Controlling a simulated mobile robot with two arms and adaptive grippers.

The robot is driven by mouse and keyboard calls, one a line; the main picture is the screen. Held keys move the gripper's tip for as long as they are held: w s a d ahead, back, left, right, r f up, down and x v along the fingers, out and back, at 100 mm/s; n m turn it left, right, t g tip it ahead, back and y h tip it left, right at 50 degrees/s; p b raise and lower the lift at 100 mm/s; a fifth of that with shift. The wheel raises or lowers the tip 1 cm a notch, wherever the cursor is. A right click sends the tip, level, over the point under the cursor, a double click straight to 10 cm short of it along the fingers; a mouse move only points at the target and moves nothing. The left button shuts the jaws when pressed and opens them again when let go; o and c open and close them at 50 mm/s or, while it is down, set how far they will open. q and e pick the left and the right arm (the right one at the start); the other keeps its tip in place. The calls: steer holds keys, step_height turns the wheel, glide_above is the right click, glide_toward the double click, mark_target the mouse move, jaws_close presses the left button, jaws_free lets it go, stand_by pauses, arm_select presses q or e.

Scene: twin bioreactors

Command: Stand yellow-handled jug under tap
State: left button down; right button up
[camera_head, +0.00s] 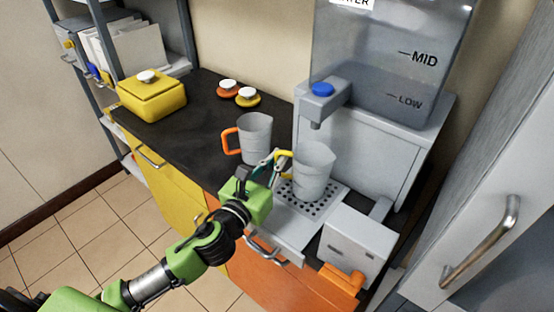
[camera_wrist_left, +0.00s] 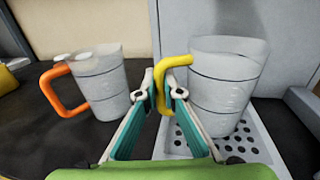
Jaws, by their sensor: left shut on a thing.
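The yellow-handled jug (camera_head: 313,172) is a grey-white measuring jug, upright over the perforated drip tray (camera_head: 299,212), below and slightly in front of the blue-topped tap (camera_head: 321,92). It also shows in the left wrist view (camera_wrist_left: 222,90), where its base appears to be on the tray (camera_wrist_left: 258,147). My left gripper (camera_head: 275,160) is shut on its yellow handle (camera_wrist_left: 171,82), coming from the left. The orange-handled jug (camera_head: 256,138) stands on the dark counter just left of it, apart from the gripper. My right gripper does not show.
A yellow lidded box (camera_head: 152,95) and two small white-knobbed lids, orange (camera_head: 228,89) and yellow (camera_head: 248,97), are on the counter behind left. The water tank (camera_head: 393,65) rises behind the tray. A grey box (camera_head: 357,240) stands at the tray's right.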

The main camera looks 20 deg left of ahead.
arm_select(q)
steer(key=c, duration=2.2)
jaws_free()
steer(key=shift+f, duration=0.15)
steer(key=shift+r, duration=0.2)
steer(key=s, duration=0.3)
steer(key=s+a+b, duration=0.1)
steer(key=s, duration=0.6)
steer(key=shift+s+a+f, duration=0.15)
steer(key=shift+s+a, duration=0.2)
steer(key=shift+s+a+b, duration=0.1)
steer(key=shift+s+b, duration=0.3)
steer(key=shift+s, duration=0.2)
